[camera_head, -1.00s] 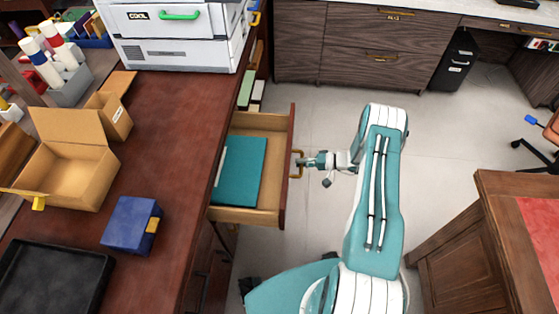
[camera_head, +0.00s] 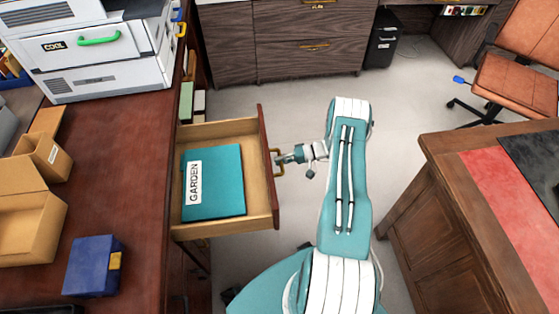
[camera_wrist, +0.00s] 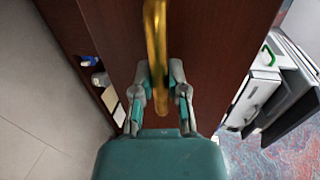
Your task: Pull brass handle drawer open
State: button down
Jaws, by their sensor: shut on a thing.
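The drawer (camera_head: 221,231) is pulled out from the dark red-brown desk, with its inside in plain view. A teal folder marked GARDEN (camera_head: 225,185) lies flat in it. The brass handle (camera_head: 278,162) is on the drawer's front face. My gripper (camera_head: 284,160) reaches it from the right in the head view. In the wrist view the fingers of my gripper (camera_wrist: 161,98) are closed around the lower part of the brass handle (camera_wrist: 155,45), against the dark red drawer front (camera_wrist: 215,60). The exact finger contact is partly hidden.
A blue box (camera_head: 88,266), cardboard boxes (camera_head: 28,215) and a white printer (camera_head: 90,55) stand on the desk. A wooden desk (camera_head: 425,225) stands at right, an orange chair (camera_head: 520,85) behind it. Pale floor (camera_head: 245,103) lies open beyond the drawer.

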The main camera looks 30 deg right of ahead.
jog(key=c, duration=0.6)
grip_release()
jog(key=shift+a+f, duration=0.1)
jog(key=shift+f, duration=0.15)
jog(key=shift+c, duration=0.2)
jog(key=shift+r, duration=0.1)
jog(key=v, duration=1.2)
jog(key=shift+w, duration=0.1)
